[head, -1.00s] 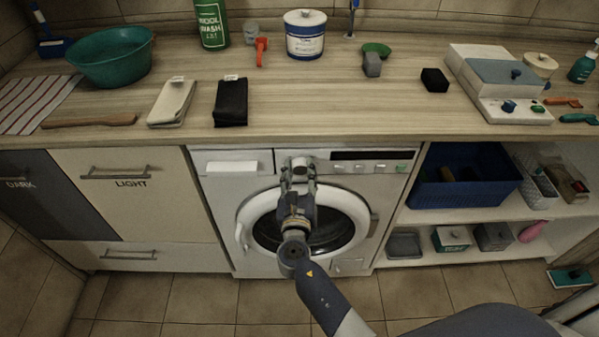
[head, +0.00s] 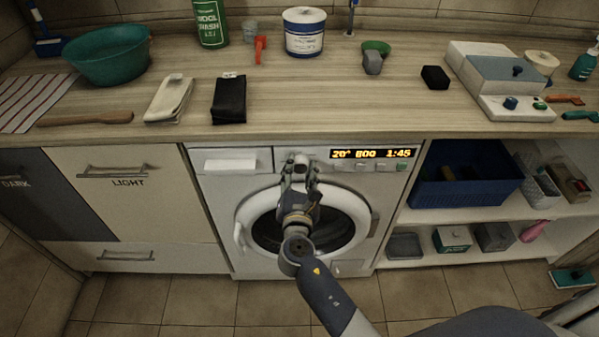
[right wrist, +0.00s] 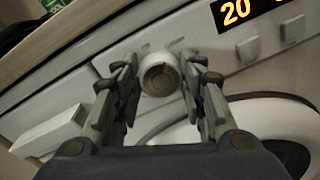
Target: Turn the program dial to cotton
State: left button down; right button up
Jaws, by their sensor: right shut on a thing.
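The washing machine (head: 222,215) stands under the counter with its round door closed. Its program dial (right wrist: 160,76) is a small round knob with a red mark, seen between my fingers in the right wrist view. My right gripper (head: 300,168) is at the control panel and shut on the dial, largely hiding it in the head view. The display (head: 372,154) to the right of the dial is lit and reads 20°, 800 and 1:45. The dial's program labels cannot be read. My left gripper is not in view.
The detergent drawer (head: 231,161) is closed, left of the dial. Several buttons (head: 381,167) sit below the display. The wooden counter (head: 300,110) overhangs above, with a white tub (head: 304,35) and other items on it. Open shelves (head: 480,209) stand to the right.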

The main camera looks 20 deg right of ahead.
jog(key=shift+m, duration=0.9)
jog(key=o, duration=1.1)
jog(key=shift+s, duration=0.2)
jog(key=v, duration=1.1)
jog(key=shift+s+r, duration=0.1)
jog(key=shift+s, duration=0.2)
